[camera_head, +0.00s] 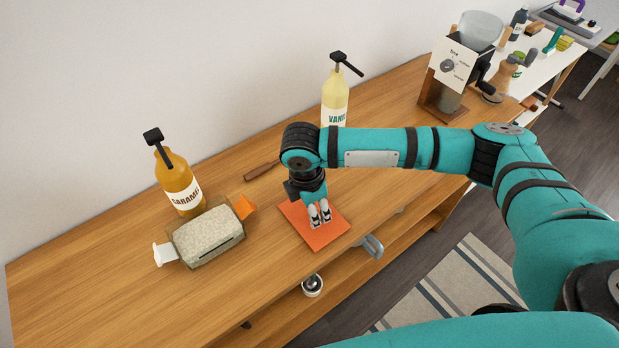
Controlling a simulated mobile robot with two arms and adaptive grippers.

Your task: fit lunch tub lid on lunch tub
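An orange-red flat square (297,222) lies on the wooden counter; I cannot tell whether it is the lunch tub lid. My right gripper (320,215) points down over it. Its two grey fingertips are close together with a narrow gap; whether they touch or hold the square is not clear. No open lunch tub can be made out. A speckled beige block (208,238) with a dark slot, a white end piece and an orange piece beside it stands to the left of the square. My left gripper is not in view.
A caramel bottle (181,185) and a vanilla bottle (335,103) stand toward the wall. A brown-handled tool (261,171) lies between them. A grinder-like machine (455,75) stands farther right. A grey handle (371,245) sticks out at the counter's front edge. The counter's left end is clear.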

